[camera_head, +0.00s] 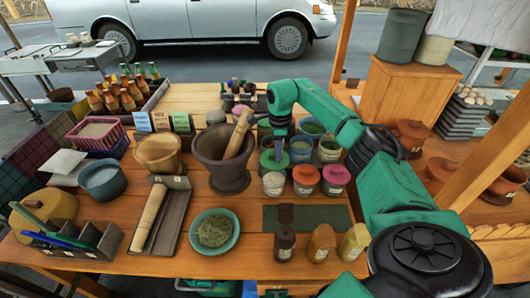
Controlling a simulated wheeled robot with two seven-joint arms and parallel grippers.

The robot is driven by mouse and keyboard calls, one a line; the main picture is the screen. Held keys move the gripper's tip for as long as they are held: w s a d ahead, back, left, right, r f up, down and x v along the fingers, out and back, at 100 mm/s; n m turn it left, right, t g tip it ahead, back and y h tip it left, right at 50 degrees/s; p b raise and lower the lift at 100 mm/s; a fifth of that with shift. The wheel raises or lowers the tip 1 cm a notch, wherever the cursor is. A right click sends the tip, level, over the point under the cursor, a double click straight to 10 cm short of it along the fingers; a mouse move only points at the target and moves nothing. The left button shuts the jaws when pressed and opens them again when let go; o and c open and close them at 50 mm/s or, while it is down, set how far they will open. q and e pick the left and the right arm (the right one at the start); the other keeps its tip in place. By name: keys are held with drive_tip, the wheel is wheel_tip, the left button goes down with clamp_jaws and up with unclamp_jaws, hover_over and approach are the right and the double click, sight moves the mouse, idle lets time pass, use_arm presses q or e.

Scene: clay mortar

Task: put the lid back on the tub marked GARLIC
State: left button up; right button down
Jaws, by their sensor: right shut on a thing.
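My right gripper (279,148) points down from the green arm and is shut on a round green lid (270,163). The lid is just behind and above an open tub (274,187) with pale contents, at the left of the front row. In this view the lid and that tub's rim look close, but I cannot tell whether they touch. Beside it stand a tub with an orange-red lid (306,176) and a tub with a pink lid (336,174). The tub labels are too small to read, so I cannot tell which says GARLIC. My left gripper is not in view.
A dark mortar (218,172) with a wooden pestle (238,134) stands close left of the tubs. More open tubs (300,150) stand behind. Small jars (285,243) and a green mat (330,217) are in front. A green dish (230,233) lies front left.

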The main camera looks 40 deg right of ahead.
wheel_tip(320, 180, down, 5)
drive_tip(key=b, duration=0.3)
drive_tip(key=shift+w+r, duration=0.1)
drive_tip(key=shift+r, duration=0.1)
drive_tip(key=shift+f+b, duration=0.7)
drive_tip(key=shift+f, duration=0.2)
drive_tip(key=shift+r, duration=0.1)
drive_tip(key=shift+f+p, duration=0.2)
drive_tip(key=shift+p, duration=0.1)
idle(0.9)
drive_tip(key=c, duration=0.7)
unclamp_jaws()
drive_tip(key=shift+c, duration=0.2)
drive_tip(key=o, duration=0.5)
